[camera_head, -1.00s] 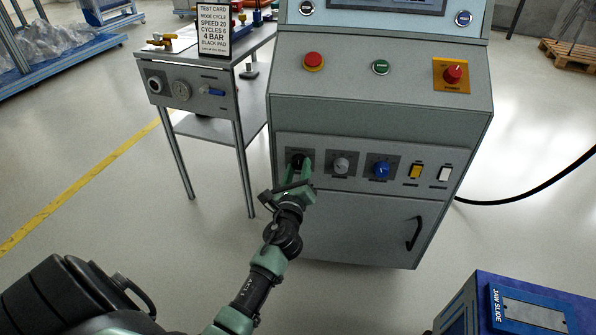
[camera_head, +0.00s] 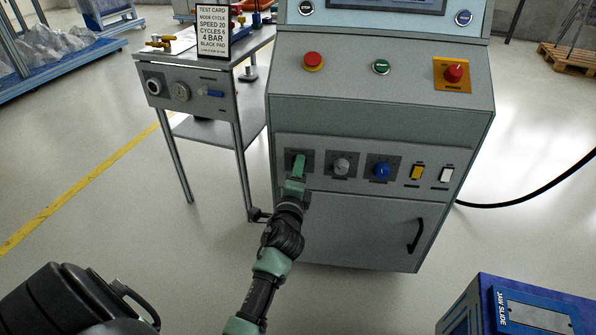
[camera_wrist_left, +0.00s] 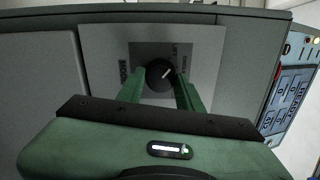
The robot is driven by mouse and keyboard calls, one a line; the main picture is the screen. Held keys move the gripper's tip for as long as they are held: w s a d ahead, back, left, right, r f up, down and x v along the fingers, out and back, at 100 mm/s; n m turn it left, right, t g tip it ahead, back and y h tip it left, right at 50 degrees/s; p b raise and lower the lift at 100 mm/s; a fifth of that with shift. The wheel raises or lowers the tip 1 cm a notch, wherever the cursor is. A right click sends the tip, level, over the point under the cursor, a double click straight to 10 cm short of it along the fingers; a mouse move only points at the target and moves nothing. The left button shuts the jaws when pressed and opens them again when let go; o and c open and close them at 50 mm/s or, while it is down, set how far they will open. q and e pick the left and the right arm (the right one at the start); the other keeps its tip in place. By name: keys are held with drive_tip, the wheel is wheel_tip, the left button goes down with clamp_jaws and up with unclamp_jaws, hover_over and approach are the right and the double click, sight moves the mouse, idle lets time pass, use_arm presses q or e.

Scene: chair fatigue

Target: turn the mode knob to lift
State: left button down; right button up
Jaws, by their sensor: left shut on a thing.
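The black mode knob (camera_wrist_left: 160,75) sits on a dark label plate on the front of the grey control cabinet. Its white pointer line slants up and right in the left wrist view, and the word MODE is printed beside it. My left gripper (camera_wrist_left: 162,84) is shut on the knob, one green finger on each side. In the head view my left gripper (camera_head: 298,166) covers most of the knob at the left end of the control row. My right gripper is not in view.
A grey knob (camera_head: 341,166), a blue knob (camera_head: 381,170), a yellow switch (camera_head: 416,172) and a white switch (camera_head: 446,175) sit to the right. A side table with a test card (camera_head: 214,32) stands left. A blue box (camera_head: 515,305) is at lower right.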

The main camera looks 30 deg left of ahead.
use_arm(q)
drive_tip(key=shift+f+n, duration=0.1)
drive_tip(key=shift+n, duration=0.7)
drive_tip(key=c, duration=0.9)
unclamp_jaws()
drive_tip(key=shift+c, duration=0.2)
